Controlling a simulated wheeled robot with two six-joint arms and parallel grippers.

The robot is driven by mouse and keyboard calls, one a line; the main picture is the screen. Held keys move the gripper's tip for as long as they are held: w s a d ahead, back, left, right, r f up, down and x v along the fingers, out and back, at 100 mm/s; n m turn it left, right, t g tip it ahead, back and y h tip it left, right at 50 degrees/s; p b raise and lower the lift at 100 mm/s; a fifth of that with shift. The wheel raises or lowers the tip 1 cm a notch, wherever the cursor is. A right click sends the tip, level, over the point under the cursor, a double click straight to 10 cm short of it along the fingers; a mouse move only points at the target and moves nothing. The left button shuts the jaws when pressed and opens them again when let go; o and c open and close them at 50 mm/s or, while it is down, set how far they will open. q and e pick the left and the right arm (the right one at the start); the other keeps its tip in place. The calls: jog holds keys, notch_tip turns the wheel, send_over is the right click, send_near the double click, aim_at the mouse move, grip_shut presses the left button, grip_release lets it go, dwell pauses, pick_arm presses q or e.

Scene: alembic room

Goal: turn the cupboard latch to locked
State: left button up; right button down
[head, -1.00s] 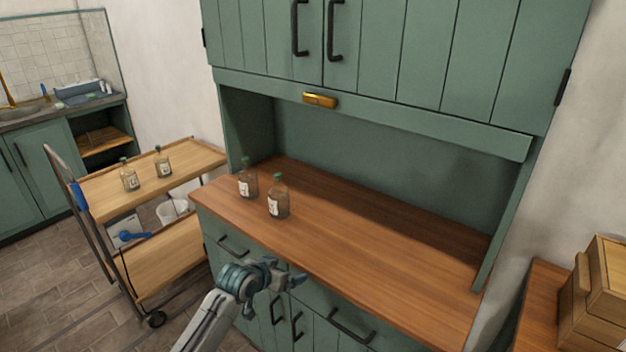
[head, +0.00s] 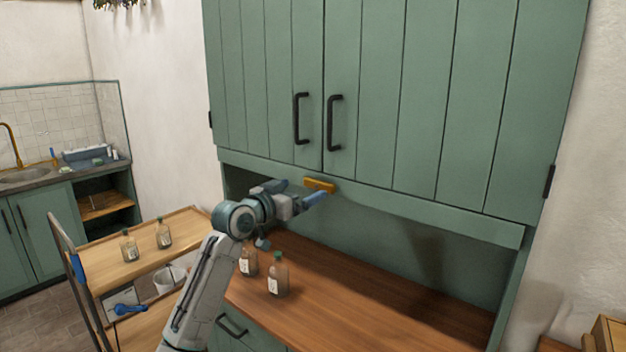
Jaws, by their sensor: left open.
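The brass latch (head: 320,186) is a small golden bar on the green rail just below the cupboard doors. It lies nearly level along the rail, and its left end is close to my gripper. The green cupboard (head: 400,110) has two shut doors with black handles. My left gripper (head: 300,194) is open in front of the rail, its blue fingertips beside and partly over the latch. I cannot tell whether they touch it. My right gripper is not in view.
Two brown bottles with green caps, one of them here (head: 278,277), stand on the wooden counter (head: 370,300) below my left arm. The counter to their right is clear. A wooden trolley (head: 140,262) with two more bottles stands at the left.

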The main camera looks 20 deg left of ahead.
aim_at(317, 182)
pick_arm(q)
jog(key=p+x, duration=0.1)
jog(key=x, duration=0.3)
jog(key=shift+w+d+r, duration=0.15)
jog(key=shift+w+r, duration=0.05)
jog(key=shift+w, duration=0.1)
jog(key=shift+w+d+f+p, duration=0.2)
jog(key=shift+w+p, duration=0.2)
jog(key=shift+w, duration=0.3)
jog(key=shift+c, duration=0.2)
jog(key=c, duration=0.7)
